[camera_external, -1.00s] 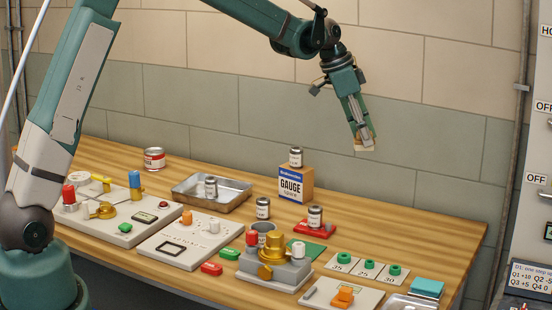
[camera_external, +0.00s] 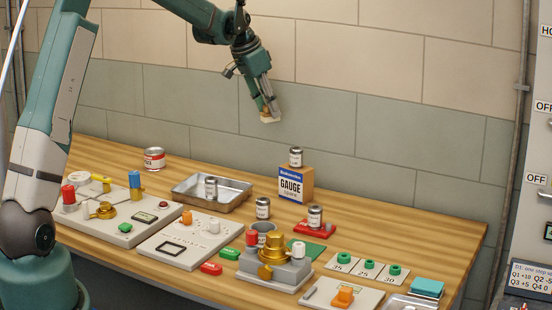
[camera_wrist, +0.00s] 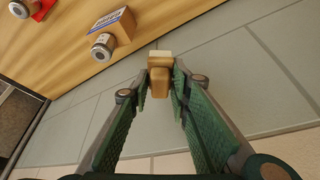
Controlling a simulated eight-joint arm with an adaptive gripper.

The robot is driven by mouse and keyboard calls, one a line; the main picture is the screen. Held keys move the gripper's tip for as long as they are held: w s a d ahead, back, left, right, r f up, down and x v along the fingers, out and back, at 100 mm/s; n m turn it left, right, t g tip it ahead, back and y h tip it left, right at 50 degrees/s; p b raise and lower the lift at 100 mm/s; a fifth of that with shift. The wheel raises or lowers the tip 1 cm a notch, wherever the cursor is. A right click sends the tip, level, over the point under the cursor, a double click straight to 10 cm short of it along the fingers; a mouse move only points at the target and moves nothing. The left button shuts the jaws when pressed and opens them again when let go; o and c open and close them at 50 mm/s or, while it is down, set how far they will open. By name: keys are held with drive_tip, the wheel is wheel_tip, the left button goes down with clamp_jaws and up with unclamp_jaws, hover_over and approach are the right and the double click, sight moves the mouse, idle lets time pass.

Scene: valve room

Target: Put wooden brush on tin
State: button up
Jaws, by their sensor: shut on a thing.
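The wooden brush (camera_external: 271,118) is held high in the air in front of the wall, above the back of the table. It also shows in the wrist view (camera_wrist: 160,74), with a tan block and paler end between the fingers. My gripper (camera_external: 266,107) is shut on it; both fingers press its sides in the wrist view (camera_wrist: 160,85). A red and white tin (camera_external: 154,159) stands upright at the back left of the table, lower and to the left of my gripper. Its lettering is too small to read fully.
A metal tray (camera_external: 212,194) with a small can stands right of the tin. A gauge box (camera_external: 296,184) with a can on top rises at the back. Other cans, panels with knobs and a brass valve (camera_external: 274,250) fill the front. The wall (camera_external: 330,110) is close behind.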

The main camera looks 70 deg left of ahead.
drive_tip(key=s+a+n+y, duration=0.1)
drive_tip(key=s+a+n, duration=0.2)
drive_tip(key=s+a, duration=1.25)
drive_tip(key=n+g+y+b, duration=0.1)
drive_tip(key=n+b, duration=0.1)
drive_tip(key=n, duration=0.2)
hover_over(157, 149)
drive_tip(key=s+d, duration=0.1)
drive_tip(key=d, duration=0.1)
wheel_tip(157, 149, down, 4)
drive_tip(key=shift+s+a+f, duration=0.1)
drive_tip(key=shift+a+f, duration=0.15)
drive_tip(key=shift+f, duration=0.2)
drive_tip(key=shift+f, duration=3.15)
drive_tip(key=shift+f, duration=1.85)
drive_tip(key=shift+f, duration=0.2)
